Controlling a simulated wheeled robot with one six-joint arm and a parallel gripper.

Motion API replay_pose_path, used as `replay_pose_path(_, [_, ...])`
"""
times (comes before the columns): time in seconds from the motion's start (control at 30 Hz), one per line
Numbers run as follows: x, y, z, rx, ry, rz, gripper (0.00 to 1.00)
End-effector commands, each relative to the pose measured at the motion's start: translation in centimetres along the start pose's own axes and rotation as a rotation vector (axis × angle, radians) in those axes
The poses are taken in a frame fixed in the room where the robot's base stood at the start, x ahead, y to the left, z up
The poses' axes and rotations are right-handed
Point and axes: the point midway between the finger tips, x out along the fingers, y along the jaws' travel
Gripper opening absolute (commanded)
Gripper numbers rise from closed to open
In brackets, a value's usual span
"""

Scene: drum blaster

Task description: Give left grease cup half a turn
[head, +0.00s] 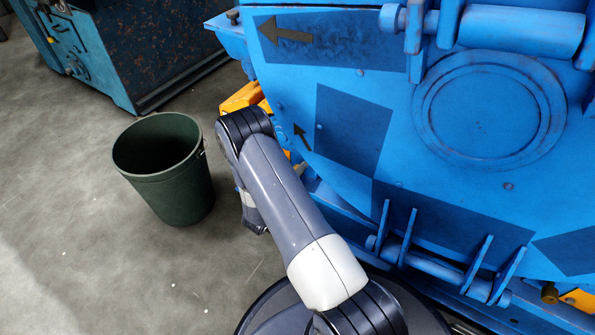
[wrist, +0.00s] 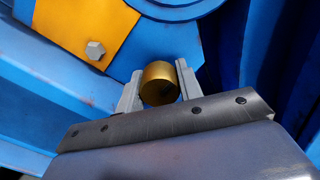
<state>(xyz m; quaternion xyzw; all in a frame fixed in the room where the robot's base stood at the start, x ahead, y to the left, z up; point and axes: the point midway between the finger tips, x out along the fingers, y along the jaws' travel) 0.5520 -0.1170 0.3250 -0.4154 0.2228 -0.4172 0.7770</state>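The left grease cup (wrist: 159,84) is a short brass-gold cylinder in the middle of the wrist view, in front of the blue machine. My gripper (wrist: 160,78) has one grey finger on each side of it. Both fingers appear to touch its sides, so the gripper looks shut on the cup. In the head view my arm hides this cup and most of the gripper. A second brass grease cup (head: 549,293) shows at the lower right of the head view, beside an orange bracket.
The blue blaster door (head: 440,190) fills the right of the head view, with protruding hinge lugs low down. An orange plate with a bolt (wrist: 95,50) is left of the cup. A green bin (head: 175,180) stands left of my arm. Open floor lies further left.

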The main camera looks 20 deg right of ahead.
Motion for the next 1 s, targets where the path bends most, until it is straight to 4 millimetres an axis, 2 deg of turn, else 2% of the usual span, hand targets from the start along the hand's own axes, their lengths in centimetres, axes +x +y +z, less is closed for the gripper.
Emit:
replay_pose_path(0.03, [-0.01, 0.02, -0.01, 0.000, 0.000, 0.000, 0.27])
replay_pose_path(0.23, [-0.02, 0.02, -0.02, 0.000, 0.000, 0.001, 0.12])
replay_pose_path(0.47, [-0.03, 0.03, -0.04, 0.021, 0.000, 0.001, 0.12])
replay_pose_path(0.67, [-0.03, 0.04, -0.05, 0.105, 0.001, 0.001, 0.12])
replay_pose_path(1.0, [-0.04, 0.08, -0.06, 0.392, 0.001, 0.001, 0.12])
